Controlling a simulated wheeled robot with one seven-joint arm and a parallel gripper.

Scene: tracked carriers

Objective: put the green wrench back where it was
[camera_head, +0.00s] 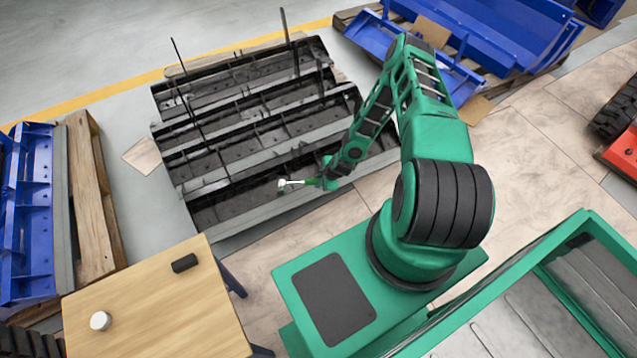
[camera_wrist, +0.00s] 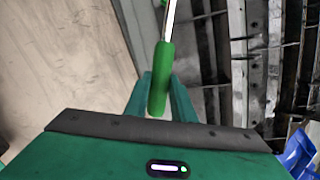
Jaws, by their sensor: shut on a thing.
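The green wrench has a green handle and a bright metal shaft. In the head view the wrench (camera_head: 294,182) points left from my gripper (camera_head: 319,182), over the front part of the black metal racks. A small green part shows at its far end, too small to make out. My gripper is shut on the handle. The wrench appears held above the rack, but its exact height cannot be told.
The dark slotted metal racks (camera_head: 240,195) lie below and beyond my gripper. A wooden table (camera_head: 150,335) at the lower left holds a black block (camera_head: 185,263) and a white cylinder (camera_head: 100,321). Blue metal parts (camera_head: 475,30) lie at the upper right.

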